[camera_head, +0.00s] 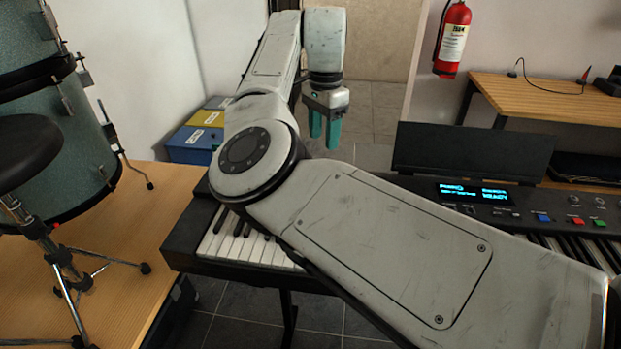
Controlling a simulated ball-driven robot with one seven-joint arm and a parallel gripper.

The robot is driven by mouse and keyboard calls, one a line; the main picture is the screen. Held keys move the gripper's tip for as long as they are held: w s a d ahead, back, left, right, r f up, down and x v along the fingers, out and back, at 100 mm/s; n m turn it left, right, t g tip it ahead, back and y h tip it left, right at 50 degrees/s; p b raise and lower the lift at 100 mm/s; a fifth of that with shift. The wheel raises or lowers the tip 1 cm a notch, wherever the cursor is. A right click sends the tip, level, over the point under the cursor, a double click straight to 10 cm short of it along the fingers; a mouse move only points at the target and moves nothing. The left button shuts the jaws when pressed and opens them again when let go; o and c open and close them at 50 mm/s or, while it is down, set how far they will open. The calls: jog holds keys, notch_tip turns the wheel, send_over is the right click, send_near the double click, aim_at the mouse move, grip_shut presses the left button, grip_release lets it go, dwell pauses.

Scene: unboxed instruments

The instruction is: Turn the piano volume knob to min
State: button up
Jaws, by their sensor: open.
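The black electronic piano (190,225) stands across the lower middle of the view. Its lit blue display (474,193) is right of centre. Small round knobs (574,199) show on the panel at the far right, above coloured buttons. I cannot tell which knob is the volume knob or how it is turned. My arm crosses in front of the piano and hides much of its keys and panel. My gripper (324,128), with teal fingers pointing down, is open and empty. It is in the upper middle, beyond the piano's back edge and well left of the display and knobs.
A black music stand (470,150) rises behind the display. A wooden table (545,97) and a red fire extinguisher (453,38) are at the back right. Green drums (60,140) and a black stool (25,150) stand at left. Blue and yellow boxes (188,146) are behind.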

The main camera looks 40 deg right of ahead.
jog(key=f, duration=0.8)
jog(key=w+f+b, duration=0.1)
jog(key=f, duration=0.3)
jog(key=shift+c, duration=0.3)
grip_shut()
